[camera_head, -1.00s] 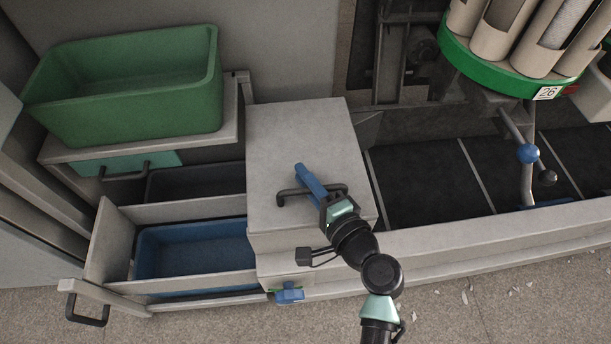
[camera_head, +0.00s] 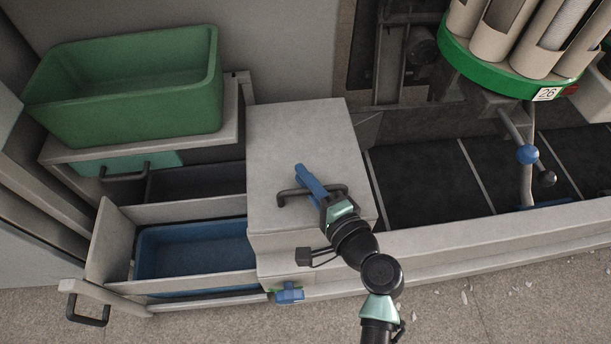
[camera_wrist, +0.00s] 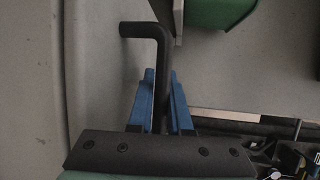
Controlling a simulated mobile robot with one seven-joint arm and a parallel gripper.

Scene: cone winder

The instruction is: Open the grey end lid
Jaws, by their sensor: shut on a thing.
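The grey end lid (camera_head: 295,125) is the flat top of the box in the middle of the head view, and it lies closed. A black bar handle (camera_head: 288,199) is fixed on it near its front. My gripper (camera_head: 312,182) is over the lid with its blue fingers at the handle. In the wrist view the blue fingers (camera_wrist: 160,100) stand on both sides of the black handle bar (camera_wrist: 160,65), shut on it. The handle's bent end shows beyond the fingers. Part of the handle is hidden behind the gripper in the head view.
Left of the lid is an open drawer (camera_head: 115,240) with a blue bin (camera_head: 195,255). A green bin (camera_head: 125,85) stands on a shelf behind it. A blue knob (camera_head: 289,293) is on the box's front.

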